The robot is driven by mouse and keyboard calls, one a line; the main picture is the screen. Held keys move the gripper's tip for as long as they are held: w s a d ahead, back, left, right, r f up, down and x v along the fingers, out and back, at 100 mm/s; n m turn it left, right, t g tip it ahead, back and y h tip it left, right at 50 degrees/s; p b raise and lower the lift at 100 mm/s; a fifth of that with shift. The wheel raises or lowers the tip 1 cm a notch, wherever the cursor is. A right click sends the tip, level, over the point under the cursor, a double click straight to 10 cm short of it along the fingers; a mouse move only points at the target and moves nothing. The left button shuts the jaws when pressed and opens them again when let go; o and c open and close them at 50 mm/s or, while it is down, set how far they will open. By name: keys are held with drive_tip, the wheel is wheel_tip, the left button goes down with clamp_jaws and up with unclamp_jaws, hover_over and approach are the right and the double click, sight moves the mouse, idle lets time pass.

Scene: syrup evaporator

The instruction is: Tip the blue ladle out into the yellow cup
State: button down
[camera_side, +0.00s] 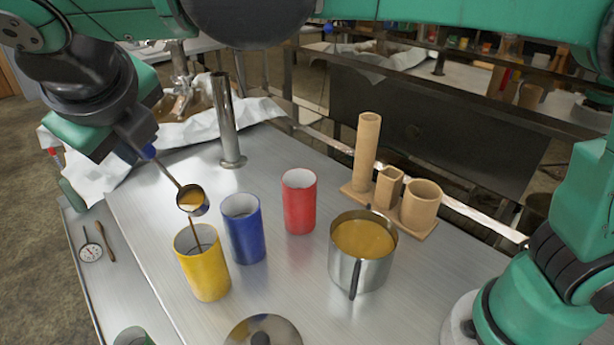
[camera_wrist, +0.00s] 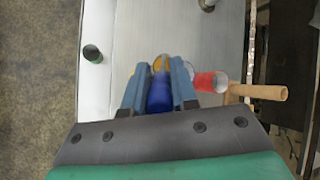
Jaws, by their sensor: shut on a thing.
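My gripper (camera_side: 140,150) is shut on the blue handle end of the ladle (camera_side: 192,201); the fingertips are hard to make out in the side view. In the wrist view, my gripper (camera_wrist: 157,88) has the blue handle (camera_wrist: 160,95) between its fingers. The ladle's steel bowl is tilted above the yellow cup (camera_side: 205,275) and holds amber syrup. A thin dark stream runs from the bowl down into the yellow cup's mouth. The yellow cup stands upright. Its syrup level is hidden.
A blue cup (camera_side: 244,232) stands close right of the yellow cup, and a red cup (camera_side: 299,205) beyond it. A steel pot (camera_side: 359,272) of syrup, a wooden holder (camera_side: 410,225), a steel tube (camera_side: 226,125) and a round lid (camera_side: 263,332) are also on the metal table.

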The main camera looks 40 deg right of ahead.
drive_tip(key=s+a+f+n+t+h, duration=0.1)
drive_tip(key=s+a+f+t+h, duration=0.3)
drive_tip(key=s+f+t, duration=0.1)
drive_tip(key=shift+s+a+f+t, duration=0.2)
drive_tip(key=shift+s+f+t, duration=0.3)
drive_tip(key=shift+t, duration=0.4)
idle(1.0)
drive_tip(key=shift+s, duration=0.1)
drive_tip(key=shift+r, duration=0.15)
idle(2.9)
drive_tip(key=w+d+r+g+y, duration=0.1)
drive_tip(key=w+r+g, duration=0.1)
drive_tip(key=w+d+r+g+y, duration=0.2)
drive_tip(key=g, duration=0.1)
drive_tip(key=w+d+r+m+g+y, duration=0.1)
drive_tip(key=w+d+r+g, duration=0.1)
drive_tip(key=w, duration=0.1)
drive_tip(key=shift+r+g+y, duration=0.15)
drive_tip(key=shift+g+y, duration=0.15)
drive_tip(key=shift+w+d+r+m+g+y, duration=0.1)
drive_tip(key=shift+w+d+r+g+y, duration=0.1)
drive_tip(key=shift+w+d+g+y, duration=0.45)
drive_tip(key=shift+w+d+r+m+g+y, duration=0.15)
drive_tip(key=shift+w+d+g+y, duration=0.25)
drive_tip(key=shift+w+g, duration=0.45)
drive_tip(key=shift+w+d+r+m+g+y, duration=0.1)
drive_tip(key=shift+w+d+r+g+y, duration=0.1)
drive_tip(key=shift+w+d+g+y, duration=0.4)
drive_tip(key=shift+w, duration=0.2)
